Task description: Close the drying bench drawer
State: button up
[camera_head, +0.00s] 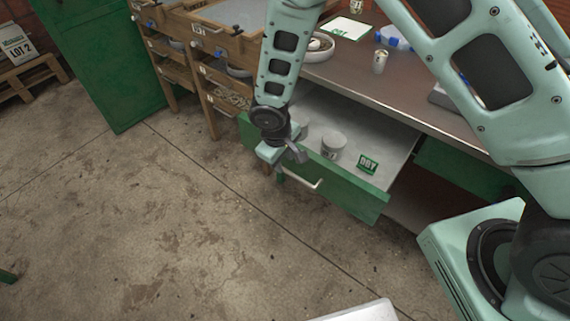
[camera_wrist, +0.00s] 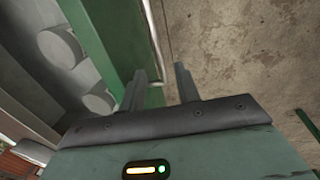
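The drying bench drawer (camera_head: 345,192) is pulled out below the bench top, with a green front and a pale bar handle (camera_head: 305,182). Inside it are grey round containers (camera_head: 333,146) and a green "DRY" card (camera_head: 368,163). My gripper (camera_head: 290,155) is at the left part of the drawer front, near the handle's left end. In the wrist view the fingers (camera_wrist: 160,72) are apart, with the handle (camera_wrist: 152,35) ending near the gap between them. Whether they touch the handle or the green front (camera_wrist: 108,40) I cannot tell.
The metal bench top (camera_head: 420,110) above the drawer holds a cup (camera_head: 380,61) and a round dish (camera_head: 318,47). Wooden racks (camera_head: 205,50) and a green cabinet (camera_head: 100,60) stand to the left. The concrete floor (camera_head: 180,220) in front is mostly clear.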

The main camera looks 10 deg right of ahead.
aim_at(286, 171)
jog(key=shift+w+d+f, duration=0.1)
jog(key=shift+d+f, duration=0.05)
jog(key=shift+f, duration=0.8)
jog(key=shift+w+d+f, duration=0.1)
jog(key=shift+f, duration=0.8)
grip_shut()
jog(key=shift+d, duration=0.1)
jog(key=w+d, duration=0.5)
jog(key=d, duration=0.2)
jog(key=w+d, duration=0.5)
jog(key=d, duration=0.1)
jog(key=w+d, duration=0.6)
jog(key=d, duration=0.1)
jog(key=shift+w+d+b, duration=0.1)
jog(key=shift+d+b, duration=0.2)
grip_release()
jog(key=shift+r, duration=0.15)
